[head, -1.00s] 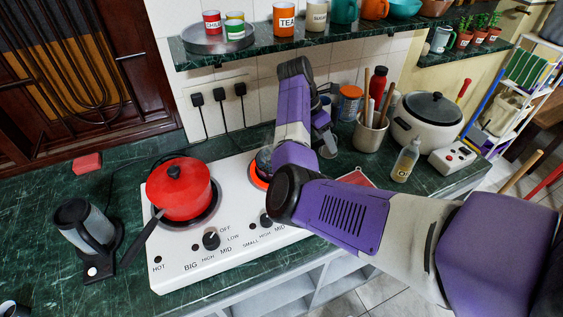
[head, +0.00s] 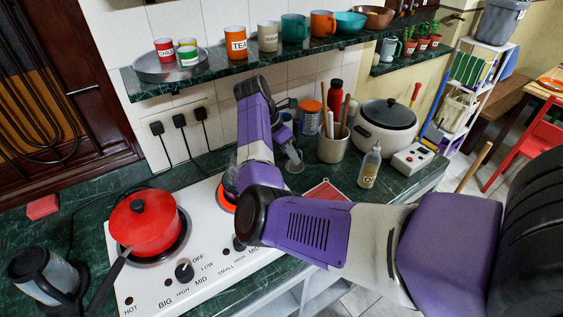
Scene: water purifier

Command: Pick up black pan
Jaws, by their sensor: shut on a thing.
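A dark, rounded piece of what looks like the black pan (head: 231,179) shows at the small right burner of the white stove (head: 182,257), just left of my forearm. Most of it is hidden behind the purple arm, so I cannot tell whether it rests on the burner or is lifted. My gripper (head: 293,160) is partly in view as grey parts just right of the forearm. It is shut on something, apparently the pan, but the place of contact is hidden.
A red pot (head: 145,222) with a black lid knob stands on the left burner. A utensil holder (head: 333,146), an oil bottle (head: 369,166) and a white cooker (head: 386,125) stand to the right. A shelf (head: 275,62) with mugs runs above. A dark kettle-like item (head: 45,276) stands front left.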

